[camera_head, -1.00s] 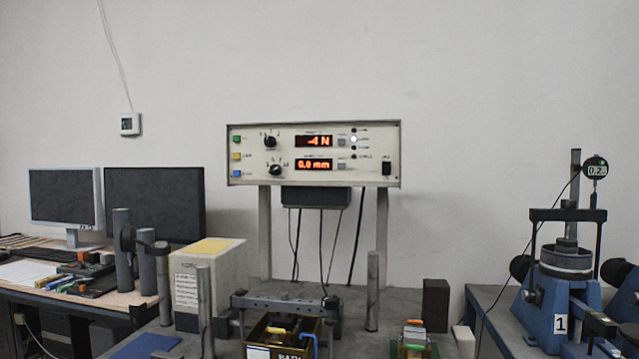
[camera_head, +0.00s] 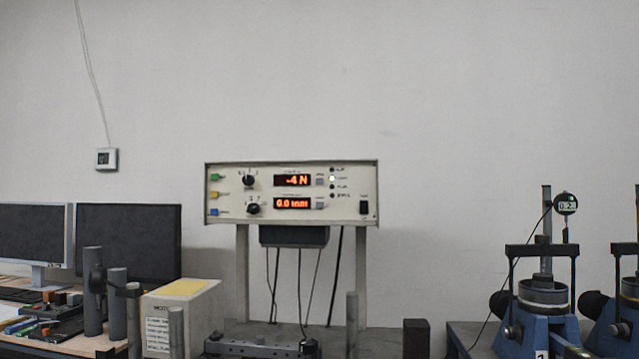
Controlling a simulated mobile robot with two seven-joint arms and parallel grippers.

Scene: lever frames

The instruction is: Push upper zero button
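A cream control box (camera_head: 345,209) stands on two posts behind the bench, in the middle of the head view. Its upper red display (camera_head: 293,181) reads about -4 N and its lower display (camera_head: 292,203) reads about 0.0 mm. A small grey upper button (camera_head: 320,181) sits just right of the upper display, and a similar lower button (camera_head: 320,203) sits right of the lower one. Their labels are too small to read. Neither of my grippers is in view.
A bench carries a grey metal bar fixture (camera_head: 255,349), a white box with a yellow top (camera_head: 185,300), upright metal posts and a dark block (camera_head: 416,338). Monitors (camera_head: 130,245) stand at left. A blue test machine (camera_head: 540,325) stands at right.

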